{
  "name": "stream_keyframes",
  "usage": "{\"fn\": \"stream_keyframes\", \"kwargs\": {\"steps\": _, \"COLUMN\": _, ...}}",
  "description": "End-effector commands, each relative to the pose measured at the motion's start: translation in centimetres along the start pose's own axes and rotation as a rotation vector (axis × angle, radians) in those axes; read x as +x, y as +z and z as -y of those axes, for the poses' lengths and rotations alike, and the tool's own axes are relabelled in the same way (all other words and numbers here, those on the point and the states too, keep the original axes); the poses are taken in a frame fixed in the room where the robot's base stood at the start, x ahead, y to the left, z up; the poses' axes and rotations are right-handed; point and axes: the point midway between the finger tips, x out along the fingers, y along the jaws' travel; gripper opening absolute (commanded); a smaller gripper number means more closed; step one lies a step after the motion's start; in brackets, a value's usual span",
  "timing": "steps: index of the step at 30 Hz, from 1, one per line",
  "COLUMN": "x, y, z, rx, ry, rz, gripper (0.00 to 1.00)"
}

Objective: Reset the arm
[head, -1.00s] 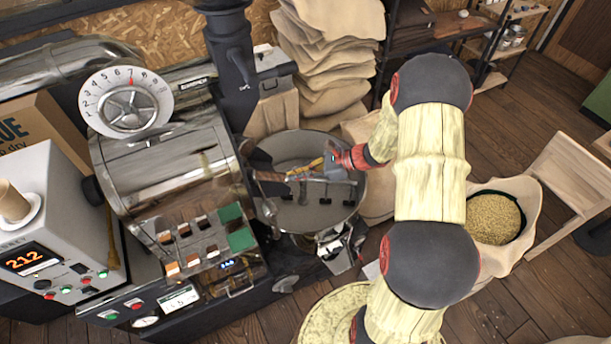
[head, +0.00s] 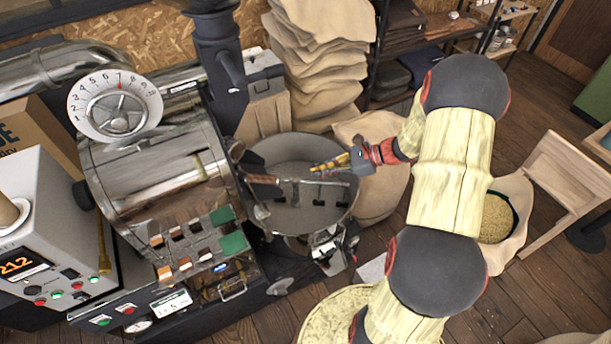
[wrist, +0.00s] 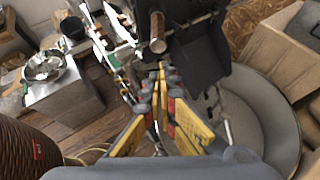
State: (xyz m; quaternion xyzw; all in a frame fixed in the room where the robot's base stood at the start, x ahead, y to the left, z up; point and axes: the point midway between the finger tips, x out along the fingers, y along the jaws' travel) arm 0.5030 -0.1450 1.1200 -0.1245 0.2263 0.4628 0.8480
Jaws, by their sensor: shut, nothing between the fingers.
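My gripper (head: 330,164) is over the round cooling pan (head: 340,222) of the roaster in the head view, at the end of my pale arm with dark joints. In the wrist view its yellow and grey fingers (wrist: 163,95) come together with nothing between them. A wooden-handled part of the roaster (head: 262,179) lies just left of the fingertips in the head view. The wrist view also shows a wooden handle (wrist: 158,32) beyond the fingertips. I cannot tell the exact gap between them.
The roaster drum (head: 150,170) with its numbered dial (head: 115,105) stands left. Stacked sacks (head: 318,60) are behind the pan. An open sack of beans (head: 497,218) and a wooden stand (head: 565,185) are at right. Wooden floor (head: 530,270) shows at the lower right.

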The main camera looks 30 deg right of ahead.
Motion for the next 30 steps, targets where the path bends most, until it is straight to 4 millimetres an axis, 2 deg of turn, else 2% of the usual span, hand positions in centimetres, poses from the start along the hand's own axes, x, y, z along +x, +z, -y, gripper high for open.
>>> {"fn": "stream_keyframes", "kwargs": {"steps": 3, "x": -1.5, "y": -0.1, "z": 0.1, "rx": 0.0, "ry": -0.002, "rz": -0.001, "gripper": 0.0}}
{"fn": "stream_keyframes", "kwargs": {"steps": 6, "x": -2.2, "y": -0.1, "z": 0.0, "rx": 0.001, "ry": 0.0, "rz": 0.0, "gripper": 0.0}}
{"fn": "stream_keyframes", "kwargs": {"steps": 15, "x": -2.5, "y": 0.0, "z": 0.0, "rx": -0.011, "ry": 0.0, "rz": -0.001, "gripper": 0.0}}
{"fn": "stream_keyframes", "kwargs": {"steps": 18, "x": -2.5, "y": -0.8, "z": -0.1, "rx": -0.068, "ry": 0.005, "rz": -0.027, "gripper": 0.0}}
{"fn": "stream_keyframes", "kwargs": {"steps": 20, "x": -2.3, "y": -1.9, "z": -1.4, "rx": -0.109, "ry": 0.039, "rz": -0.057, "gripper": 0.0}}
{"fn": "stream_keyframes", "kwargs": {"steps": 24, "x": -2.8, "y": -3.9, "z": -5.4, "rx": -0.236, "ry": 0.146, "rz": -0.148, "gripper": 0.0}}
{"fn": "stream_keyframes", "kwargs": {"steps": 30, "x": -4.4, "y": -3.7, "z": -10.2, "rx": -0.54, "ry": 0.322, "rz": -0.306, "gripper": 0.0}}
